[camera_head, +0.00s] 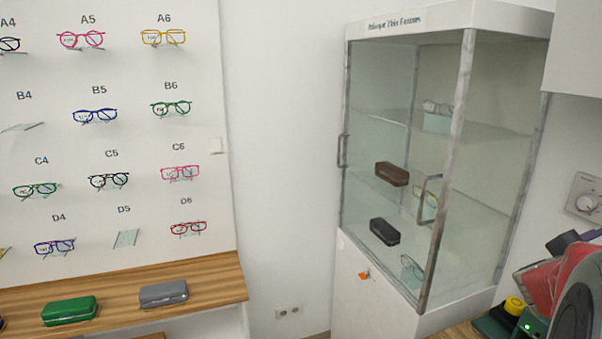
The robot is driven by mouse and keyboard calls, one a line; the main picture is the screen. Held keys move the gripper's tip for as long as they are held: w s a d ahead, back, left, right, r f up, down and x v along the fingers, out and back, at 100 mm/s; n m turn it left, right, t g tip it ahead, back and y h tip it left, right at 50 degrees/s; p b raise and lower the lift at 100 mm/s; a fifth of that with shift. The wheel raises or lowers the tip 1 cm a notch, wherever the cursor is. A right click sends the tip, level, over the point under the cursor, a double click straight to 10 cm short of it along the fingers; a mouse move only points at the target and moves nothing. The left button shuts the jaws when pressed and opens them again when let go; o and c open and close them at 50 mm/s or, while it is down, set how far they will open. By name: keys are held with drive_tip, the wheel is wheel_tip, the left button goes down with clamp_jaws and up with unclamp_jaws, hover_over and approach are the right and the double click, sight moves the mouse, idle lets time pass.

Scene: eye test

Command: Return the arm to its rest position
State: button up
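My gripper is not in the camera_head view. No fingertips show, so its pose and whether it holds anything are hidden. Red, dark and grey shapes fill the lower right corner, cut off by the frame edge; I cannot tell what they are.
A glass-fronted cabinet (480,18) stands at right of centre, holding cases and glasses, its doors seemingly shut. A white wall panel (215,200) of labelled eyeglasses is at left; B4 and D5 look empty. A wooden shelf (215,270) below bears a green case (70,311) and grey case (163,294).

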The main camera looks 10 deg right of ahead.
drive_tip(key=w+a+f+n+t+y, duration=0.45)
drive_tip(key=w+a+f+y, duration=0.2)
drive_tip(key=f, duration=0.25)
drive_tip(key=w+a+f+n+y, duration=0.2)
drive_tip(key=a, duration=0.6)
drive_tip(key=w+a+f+n+y, duration=0.1)
drive_tip(key=a+f+n+y, duration=0.2)
drive_tip(key=a, duration=0.4)
drive_tip(key=s+a+n+g+y, duration=0.1)
drive_tip(key=s+a+n+y, duration=0.2)
drive_tip(key=a, duration=1.4)
drive_tip(key=s+a+r+n+g+y, duration=0.1)
drive_tip(key=s+a+n+y, duration=0.2)
drive_tip(key=s+a+n, duration=0.6)
drive_tip(key=s+a, duration=0.1)
drive_tip(key=a, duration=0.7)
drive_tip(key=shift+s+a+r, duration=0.2)
drive_tip(key=shift+s+a, duration=0.1)
drive_tip(key=shift+s, duration=0.1)
drive_tip(key=shift+c, duration=0.6)
